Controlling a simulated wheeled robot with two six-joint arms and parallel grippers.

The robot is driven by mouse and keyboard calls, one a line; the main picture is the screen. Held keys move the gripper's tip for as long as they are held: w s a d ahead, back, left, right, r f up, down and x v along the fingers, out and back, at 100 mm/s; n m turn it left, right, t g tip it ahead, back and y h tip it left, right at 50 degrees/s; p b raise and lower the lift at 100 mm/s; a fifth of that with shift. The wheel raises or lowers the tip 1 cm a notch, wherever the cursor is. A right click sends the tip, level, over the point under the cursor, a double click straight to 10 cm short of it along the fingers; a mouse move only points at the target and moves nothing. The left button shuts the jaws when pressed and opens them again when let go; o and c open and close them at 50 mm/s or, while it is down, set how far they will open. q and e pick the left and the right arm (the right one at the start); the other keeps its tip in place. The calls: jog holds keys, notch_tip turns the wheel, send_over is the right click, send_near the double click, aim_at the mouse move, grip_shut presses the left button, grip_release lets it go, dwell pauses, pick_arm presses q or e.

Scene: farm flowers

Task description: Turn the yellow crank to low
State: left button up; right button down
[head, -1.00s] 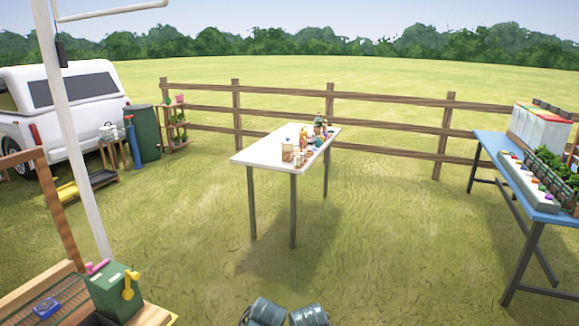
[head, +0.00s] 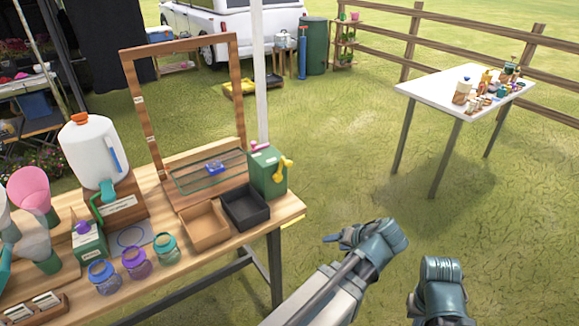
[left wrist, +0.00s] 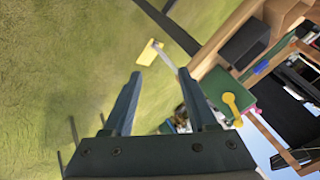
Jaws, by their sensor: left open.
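The yellow crank (head: 281,171) is on the right side of a green box (head: 266,172) with a pink part on top. The box stands at the right end of the wooden table (head: 262,222). Any setting marks are too small to read. My left gripper (head: 333,239) is open and empty, to the right of the table end and apart from the crank. In the left wrist view the yellow crank (left wrist: 231,104) and green box (left wrist: 226,86) show right of the open fingers (left wrist: 159,74). My right gripper is not in view; only part of that arm shows.
A black tray (head: 244,222) and a wooden tray (head: 204,241) sit beside the green box. A wooden frame (head: 129,85) rises behind, and a white pole (head: 259,70) stands near the box.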

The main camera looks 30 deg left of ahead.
pick_arm(q)
jog(key=w+a+r+n+t+y+b, duration=0.25)
jog(key=w+a+n+y, duration=0.2)
jog(key=a, duration=0.35)
jog(key=n+t+y+b, duration=0.2)
jog(key=n+y+b, duration=0.1)
jog(key=n+y, duration=0.1)
send_near(284, 158)
jog(key=shift+m, duration=0.25)
jog(key=x, duration=0.9)
jog(key=shift+w+a+f, duration=0.2)
jog(key=shift+a+f, duration=0.1)
jog(key=shift+a, duration=0.05)
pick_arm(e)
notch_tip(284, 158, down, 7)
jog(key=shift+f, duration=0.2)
pick_arm(q)
grip_shut()
